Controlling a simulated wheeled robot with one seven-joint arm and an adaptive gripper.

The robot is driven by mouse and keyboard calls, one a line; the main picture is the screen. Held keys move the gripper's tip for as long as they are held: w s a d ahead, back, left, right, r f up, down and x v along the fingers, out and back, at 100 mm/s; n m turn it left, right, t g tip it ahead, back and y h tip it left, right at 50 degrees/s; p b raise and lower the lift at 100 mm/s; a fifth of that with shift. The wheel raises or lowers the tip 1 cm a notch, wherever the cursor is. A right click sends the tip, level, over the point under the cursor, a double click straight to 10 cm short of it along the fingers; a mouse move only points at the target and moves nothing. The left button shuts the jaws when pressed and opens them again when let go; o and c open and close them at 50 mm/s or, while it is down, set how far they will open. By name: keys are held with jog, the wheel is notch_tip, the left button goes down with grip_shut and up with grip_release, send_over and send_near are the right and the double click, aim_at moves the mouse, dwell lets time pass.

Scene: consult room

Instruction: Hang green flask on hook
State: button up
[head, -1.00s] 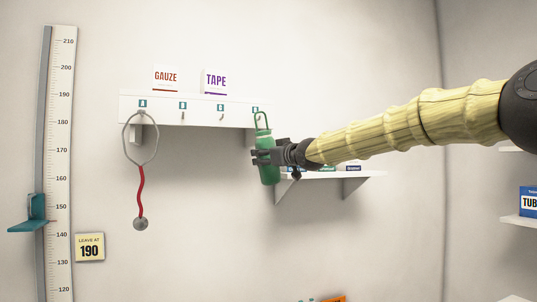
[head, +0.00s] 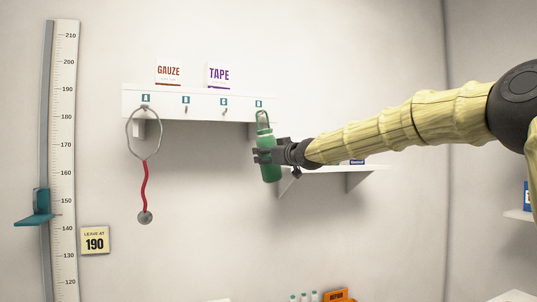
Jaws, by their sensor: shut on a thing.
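The green flask (head: 269,170) is upright with a slight tilt, and its loop handle (head: 263,119) points up. My gripper (head: 265,156) is shut around the flask's body from the right. The loop is just below and in front of the rightmost label on the white hook rail (head: 206,107). The hook under that label is hidden, and I cannot tell whether the loop is around it. Two middle hooks (head: 186,112) on the rail are bare. A stethoscope with a red tube (head: 145,185) hangs on the leftmost hook.
Gauze (head: 168,73) and tape (head: 218,75) boxes stand on top of the rail. A white wall shelf (head: 355,170) is behind and below my arm. A height scale (head: 63,150) with a teal slider (head: 36,208) is at left. The wall below the middle hooks is clear.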

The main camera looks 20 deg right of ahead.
dwell(0.3)
jog(key=o, duration=1.2)
jog(key=shift+o, duration=0.2)
jog(key=shift+s, duration=0.15)
